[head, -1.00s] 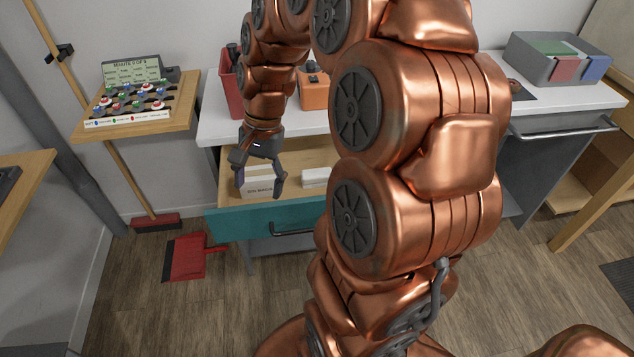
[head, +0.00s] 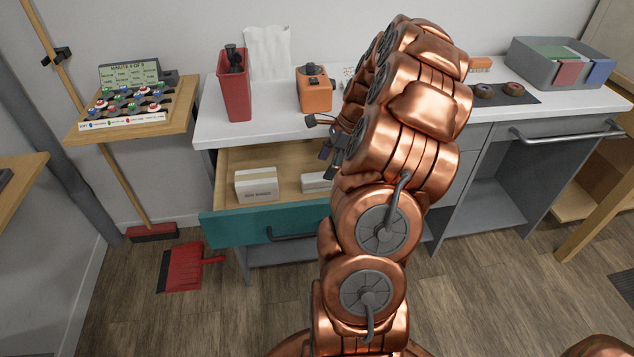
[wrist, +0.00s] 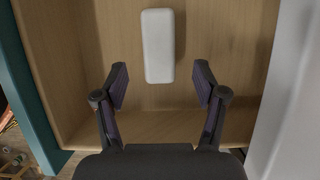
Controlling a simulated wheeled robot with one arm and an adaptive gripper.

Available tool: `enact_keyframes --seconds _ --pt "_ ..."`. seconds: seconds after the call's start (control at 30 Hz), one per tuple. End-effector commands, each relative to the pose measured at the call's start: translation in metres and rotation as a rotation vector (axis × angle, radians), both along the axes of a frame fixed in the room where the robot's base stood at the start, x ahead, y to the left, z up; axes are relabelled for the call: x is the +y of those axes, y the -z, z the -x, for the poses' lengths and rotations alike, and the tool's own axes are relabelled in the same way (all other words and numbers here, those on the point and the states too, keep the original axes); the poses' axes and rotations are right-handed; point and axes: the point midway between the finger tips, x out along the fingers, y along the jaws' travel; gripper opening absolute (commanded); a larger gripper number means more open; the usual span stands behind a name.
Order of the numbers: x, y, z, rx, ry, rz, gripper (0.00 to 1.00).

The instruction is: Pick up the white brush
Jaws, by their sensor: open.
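The white brush (wrist: 158,45) shows in the wrist view as a smooth, rounded white oblong on the wooden drawer floor. Its bristles are not visible. In the head view a white piece in the drawer (head: 315,181), partly hidden by my arm, appears to be the same brush. My gripper (wrist: 161,82) is open and empty, its fingertips apart on either side of the brush's near end in the picture. In the head view my gripper (head: 325,145) is over the open drawer (head: 225,168), partly covered by my arm.
A white box (head: 256,185) stands in the drawer's left part. The drawer's teal front (head: 235,229) borders it. On the counter are a red holder (head: 235,92) and an orange device (head: 314,92). A grey bin (head: 530,65) stands at the counter's right.

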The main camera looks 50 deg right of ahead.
Motion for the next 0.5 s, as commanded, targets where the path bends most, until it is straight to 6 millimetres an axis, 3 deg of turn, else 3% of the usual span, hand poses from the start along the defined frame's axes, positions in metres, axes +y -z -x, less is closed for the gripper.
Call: enact_keyframes --seconds 0.27,0.5 --pt "0.009 0.018 -0.006 0.002 -0.003 -0.001 0.71" --pt "0.021 0.046 -0.015 0.001 -0.004 -0.002 0.71"
